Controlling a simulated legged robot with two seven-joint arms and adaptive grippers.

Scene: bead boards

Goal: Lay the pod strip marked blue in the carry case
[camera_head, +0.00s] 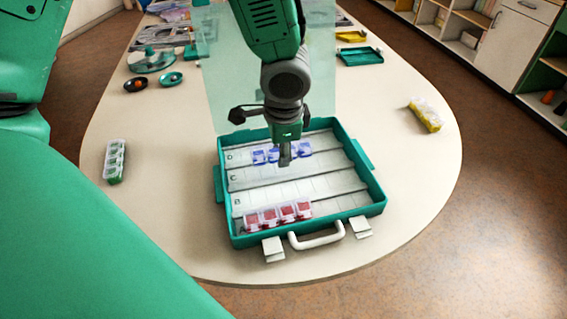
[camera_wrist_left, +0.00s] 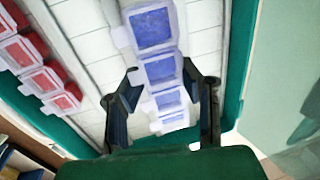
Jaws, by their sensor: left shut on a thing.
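The blue pod strip (camera_head: 262,156) is a row of clear cups with blue contents. It lies along the far row inside the green carry case (camera_head: 375,205). My left gripper (camera_head: 285,158) reaches down over the case and is shut on this strip. In the left wrist view, the strip (camera_wrist_left: 152,30) runs between the two fingers of my left gripper (camera_wrist_left: 163,92). Its part behind the gripper is hidden in the head view. A red pod strip (camera_head: 278,216) sits in the near row of the case and also shows in the wrist view (camera_wrist_left: 40,80). My right gripper is not in view.
A green-based pod strip (camera_head: 115,160) stands at the left of the table, a yellow one (camera_head: 427,114) at the right. The case's clear lid (camera_head: 220,80) stands up behind it. Small dishes (camera_head: 136,84) and a green tray (camera_head: 360,56) lie farther back.

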